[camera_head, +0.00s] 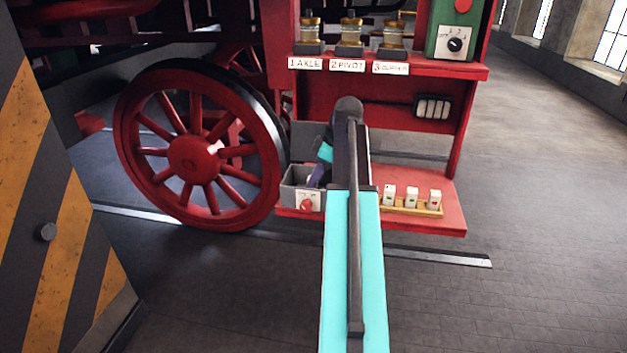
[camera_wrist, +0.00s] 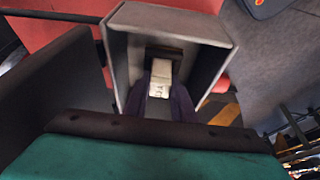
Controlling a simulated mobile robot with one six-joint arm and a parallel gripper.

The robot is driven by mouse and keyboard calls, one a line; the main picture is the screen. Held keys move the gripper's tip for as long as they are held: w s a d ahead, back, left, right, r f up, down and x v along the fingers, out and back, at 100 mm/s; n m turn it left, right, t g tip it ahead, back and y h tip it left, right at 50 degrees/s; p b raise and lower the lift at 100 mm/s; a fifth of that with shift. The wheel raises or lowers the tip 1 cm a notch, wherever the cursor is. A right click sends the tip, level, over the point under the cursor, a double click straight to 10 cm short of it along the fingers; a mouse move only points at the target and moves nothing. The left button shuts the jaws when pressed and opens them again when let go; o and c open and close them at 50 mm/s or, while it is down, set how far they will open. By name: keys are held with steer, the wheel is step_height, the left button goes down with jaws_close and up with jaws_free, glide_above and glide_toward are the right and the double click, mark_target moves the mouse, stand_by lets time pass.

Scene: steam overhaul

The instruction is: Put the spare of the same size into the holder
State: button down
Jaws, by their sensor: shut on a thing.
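My gripper (camera_wrist: 161,92) is shut on a small white block (camera_wrist: 160,72) with dark marks, at the mouth of a grey open bin (camera_wrist: 217,75). The block is within the bin's outline in the wrist view; I cannot tell whether it touches the bottom. In the head view the bin (camera_head: 287,197) stands at the left of the red lower shelf, with a red mark on its front label. Three white spares (camera_head: 412,197) stand in a wooden rack (camera_head: 425,211) on the shelf. A dark holder (camera_head: 420,104) with several white pieces is on the red panel above.
A red spoked wheel (camera_head: 195,157) stands left of the bin. Brass-topped pots (camera_head: 351,33) labelled 1 to 3 line the upper shelf, with a green dial box (camera_head: 452,38) at right. A striped post (camera_head: 50,220) is at left. The right floor is clear.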

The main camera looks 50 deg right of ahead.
steer(key=c, duration=1.4)
jaws_free()
steer(key=shift+r, duration=0.15)
steer(key=b+v, duration=0.4)
steer(key=v, duration=0.9)
steer(key=shift+r, duration=0.3)
steer(key=shift+d, duration=0.1)
